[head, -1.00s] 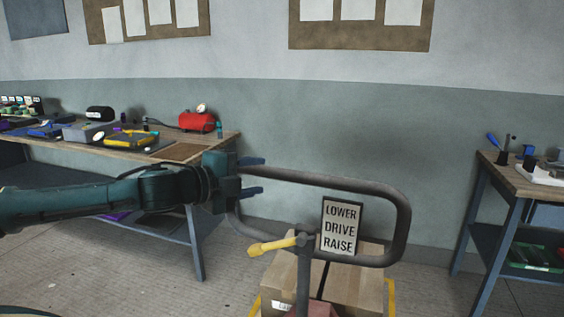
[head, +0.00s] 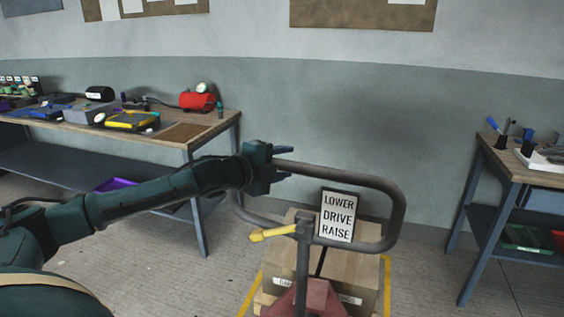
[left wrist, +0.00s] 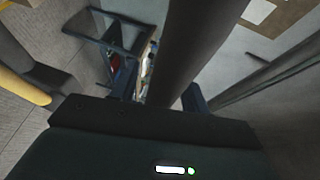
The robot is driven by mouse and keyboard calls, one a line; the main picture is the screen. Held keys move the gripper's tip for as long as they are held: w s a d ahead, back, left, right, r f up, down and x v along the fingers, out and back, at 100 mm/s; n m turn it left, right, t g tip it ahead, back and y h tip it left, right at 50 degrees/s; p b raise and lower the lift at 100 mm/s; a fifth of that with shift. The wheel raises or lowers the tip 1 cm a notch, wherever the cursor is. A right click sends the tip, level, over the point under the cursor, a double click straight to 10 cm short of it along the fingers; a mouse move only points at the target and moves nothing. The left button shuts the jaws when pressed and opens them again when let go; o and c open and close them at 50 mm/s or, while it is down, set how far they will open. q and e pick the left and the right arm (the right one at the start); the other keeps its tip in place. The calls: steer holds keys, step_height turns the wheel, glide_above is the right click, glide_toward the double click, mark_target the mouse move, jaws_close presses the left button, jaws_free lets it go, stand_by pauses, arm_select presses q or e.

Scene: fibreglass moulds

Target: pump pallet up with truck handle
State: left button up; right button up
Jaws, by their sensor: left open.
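The truck handle (head: 340,172) is a grey tube loop on an upright shaft, in the middle of the head view. A sign (head: 338,216) on it reads LOWER, DRIVE, RAISE. A yellow lever (head: 270,234) sticks out left below the loop. My left gripper (head: 281,164) is open at the loop's upper left, one finger above and one below the bar. In the left wrist view the dark bar (left wrist: 192,45) runs between its open fingers (left wrist: 160,92). Cardboard boxes (head: 352,265) stand behind the shaft, above the red truck body (head: 308,300). The pallet is mostly hidden. My right gripper is out of view.
A workbench (head: 180,138) with tools and a red canister (head: 198,100) stands at the left. Another bench (head: 535,176) with a green tray below is at the right. Yellow floor lines flank the boxes. Floor between the benches is mostly clear.

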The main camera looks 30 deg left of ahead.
arm_select(q)
steer(key=shift+c, duration=0.6)
jaws_close()
steer(key=shift+f, duration=0.1)
